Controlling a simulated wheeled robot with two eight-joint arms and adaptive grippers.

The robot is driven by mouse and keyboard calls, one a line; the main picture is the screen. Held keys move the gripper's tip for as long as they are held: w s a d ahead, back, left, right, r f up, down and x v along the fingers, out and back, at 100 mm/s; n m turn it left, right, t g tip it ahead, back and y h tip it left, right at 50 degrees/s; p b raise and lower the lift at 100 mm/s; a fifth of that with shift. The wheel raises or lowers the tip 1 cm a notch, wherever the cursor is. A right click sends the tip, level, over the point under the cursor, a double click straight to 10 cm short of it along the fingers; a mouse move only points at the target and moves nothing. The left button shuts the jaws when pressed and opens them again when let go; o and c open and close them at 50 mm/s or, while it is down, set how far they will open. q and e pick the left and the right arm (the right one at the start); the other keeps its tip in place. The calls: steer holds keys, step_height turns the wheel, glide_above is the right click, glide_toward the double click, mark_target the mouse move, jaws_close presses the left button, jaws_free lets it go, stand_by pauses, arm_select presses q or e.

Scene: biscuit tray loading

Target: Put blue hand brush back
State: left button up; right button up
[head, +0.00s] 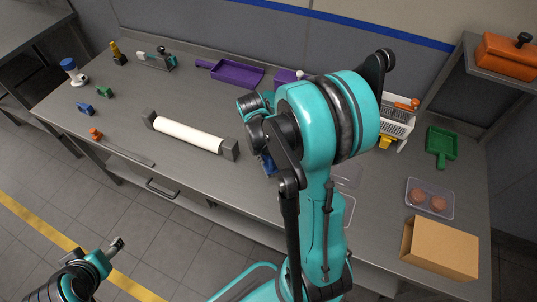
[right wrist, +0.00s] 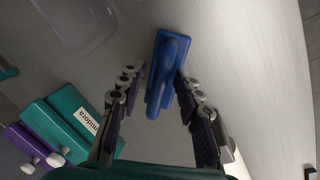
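The blue hand brush (right wrist: 168,72) lies on the grey steel worktop in the right wrist view. In the head view only a small part of the brush (head: 267,164) shows beside my right arm. My right gripper (right wrist: 158,80) is open, with one finger on each side of the brush's near end. I cannot tell whether either finger touches it. In the head view my right gripper (head: 262,145) is mostly hidden by my arm. My left gripper (head: 116,244) is over the floor at lower left, away from the worktop; its finger opening is not clear.
A white roller (head: 188,135) lies left of the brush. A purple dustpan (head: 237,73) is behind. An orange case (head: 505,57) sits on a shelf.

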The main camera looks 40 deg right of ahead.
step_height(320, 180, up, 11)
steer(key=a+p, duration=0.2)
steer(key=p, duration=0.2)
steer(key=s+a+r+n+t+y, duration=0.1)
steer(key=s+a+r+t, duration=0.1)
steer(key=a, duration=0.5)
steer(key=s+a+r+n+t+y, duration=0.1)
steer(key=s+a+r+n+t, duration=0.1)
steer(key=a+r+t, duration=0.3)
steer(key=s+a, duration=0.1)
steer(key=a, duration=0.2)
steer(key=shift+s+n+t, duration=0.25)
steer(key=shift+n+t, duration=0.05)
steer(key=shift+t, duration=0.1)
steer(key=shift+b, duration=0.35)
step_height(320, 180, down, 3)
steer(key=b, duration=0.2)
steer(key=shift+r+b, duration=0.15)
steer(key=shift+b, duration=0.2)
